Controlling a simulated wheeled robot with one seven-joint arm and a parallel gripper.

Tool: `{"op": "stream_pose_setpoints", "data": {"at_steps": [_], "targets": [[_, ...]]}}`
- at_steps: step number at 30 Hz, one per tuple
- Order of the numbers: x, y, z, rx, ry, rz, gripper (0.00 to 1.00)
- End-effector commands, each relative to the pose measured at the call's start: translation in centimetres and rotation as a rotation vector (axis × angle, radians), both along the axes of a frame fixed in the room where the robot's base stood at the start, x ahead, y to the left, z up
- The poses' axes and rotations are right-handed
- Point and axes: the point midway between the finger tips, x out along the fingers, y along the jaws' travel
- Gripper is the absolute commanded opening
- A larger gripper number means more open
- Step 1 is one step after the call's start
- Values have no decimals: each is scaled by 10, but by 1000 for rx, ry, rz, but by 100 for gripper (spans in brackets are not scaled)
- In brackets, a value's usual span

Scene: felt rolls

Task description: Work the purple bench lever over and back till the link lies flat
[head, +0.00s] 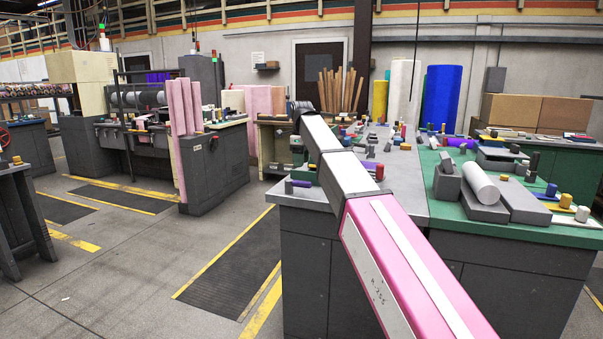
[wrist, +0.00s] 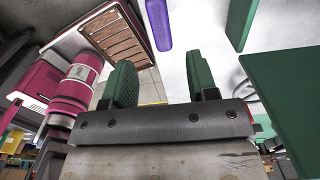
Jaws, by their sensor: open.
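In the wrist view, my gripper (wrist: 159,72) has its two green pads wide apart with nothing between them. A purple rounded bar (wrist: 158,22), likely the bench lever, shows at the top, beyond the gap between the pads and apart from them. In the head view, a small purple piece (head: 300,184) sits near the left front edge of the grey-topped bench (head: 322,200); I cannot tell if it is the same part. My arm reaches over this bench and largely hides my gripper there. I cannot make out the link or whether it lies flat.
In the wrist view, green bars (wrist: 285,95) stand close on the right. In the head view, a green mat (head: 450,215) on the right carries grey blocks and a white roll (head: 480,183). Small coloured pieces crowd the bench's far part. The floor (head: 130,270) at left is open.

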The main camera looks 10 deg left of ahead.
Motion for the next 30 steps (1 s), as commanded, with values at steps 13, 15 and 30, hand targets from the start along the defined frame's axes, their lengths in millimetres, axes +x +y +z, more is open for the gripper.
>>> {"op": "stream_pose_setpoints", "data": {"at_steps": [13,15,30], "targets": [[0,0,24,0,0,-1,53],[0,0,24,0,1,-1,53],[-2,-10,20,-1,1,17,53]]}}
